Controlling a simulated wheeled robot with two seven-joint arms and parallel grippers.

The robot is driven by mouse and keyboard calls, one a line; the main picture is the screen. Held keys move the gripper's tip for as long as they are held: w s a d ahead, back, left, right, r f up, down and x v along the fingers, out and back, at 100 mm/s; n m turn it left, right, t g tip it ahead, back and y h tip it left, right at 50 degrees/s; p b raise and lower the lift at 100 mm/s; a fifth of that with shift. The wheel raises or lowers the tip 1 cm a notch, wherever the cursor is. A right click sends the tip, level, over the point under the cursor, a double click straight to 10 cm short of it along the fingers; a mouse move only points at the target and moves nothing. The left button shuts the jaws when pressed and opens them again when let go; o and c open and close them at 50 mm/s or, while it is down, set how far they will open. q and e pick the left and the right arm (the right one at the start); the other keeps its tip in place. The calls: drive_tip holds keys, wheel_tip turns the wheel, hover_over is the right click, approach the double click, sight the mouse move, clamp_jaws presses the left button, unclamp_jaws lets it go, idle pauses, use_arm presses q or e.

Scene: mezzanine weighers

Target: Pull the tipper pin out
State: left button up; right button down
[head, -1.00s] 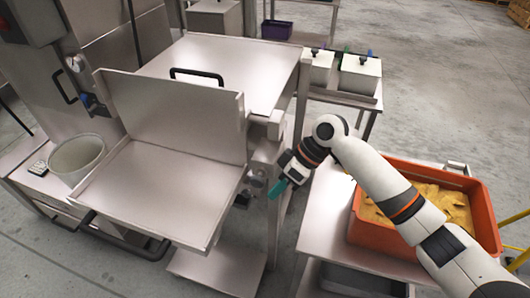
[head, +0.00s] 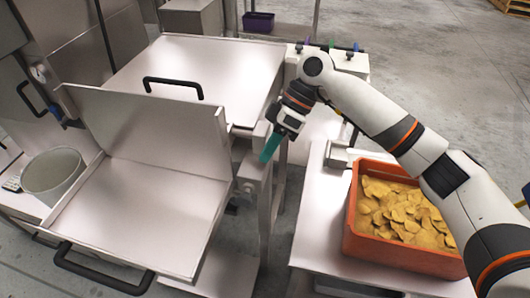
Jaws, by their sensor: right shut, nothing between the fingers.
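The steel tipper (head: 150,205) is an open-fronted tray with an upright back plate and a black handle bar (head: 95,272) at its front. On its right side is a metal bracket (head: 254,170) with a small round knob-like part (head: 248,187); this may be the tipper pin, but it is too small to be sure. My right gripper (head: 269,150) has teal fingertips that are shut and empty. It points down just above the bracket, close to the tipper's right side. I cannot tell whether the fingertips touch the bracket. My left gripper is out of view.
An orange crate of yellow chips (head: 360,237) stands on a steel table (head: 318,215) at right. A steel lid with a black handle (head: 173,83) lies behind the tipper. A grey bucket (head: 52,176) stands at left. Weigher bins sit partly behind my right arm.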

sight(249, 196)
drive_tip(key=p+x, duration=0.1)
drive_tip(key=x, duration=0.5)
drive_tip(key=shift+s+a+f+p, duration=0.2)
drive_tip(key=shift+s+a+p, duration=0.05)
drive_tip(key=shift+p, duration=0.05)
drive_tip(key=shift+s+a+f, duration=0.1)
drive_tip(key=shift+a+f, duration=0.1)
drive_tip(key=shift+f, duration=0.25)
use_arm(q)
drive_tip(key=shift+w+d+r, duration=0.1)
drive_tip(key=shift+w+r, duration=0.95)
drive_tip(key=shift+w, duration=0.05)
use_arm(e)
drive_tip(key=shift+s, duration=0.1)
drive_tip(key=shift+s+a+r+p, duration=0.1)
drive_tip(key=shift+s+a+p, duration=0.1)
drive_tip(key=shift+s+p, duration=0.4)
drive_tip(key=shift+s+a+r+p, duration=0.1)
drive_tip(key=shift+s+a+p, duration=0.15)
drive_tip(key=shift+s+p, duration=0.35)
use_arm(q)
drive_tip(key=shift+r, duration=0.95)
use_arm(e)
drive_tip(key=shift+s+f, duration=0.15)
drive_tip(key=shift+s, duration=0.1)
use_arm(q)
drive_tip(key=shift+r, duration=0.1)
use_arm(e)
drive_tip(key=shift+w, duration=0.1)
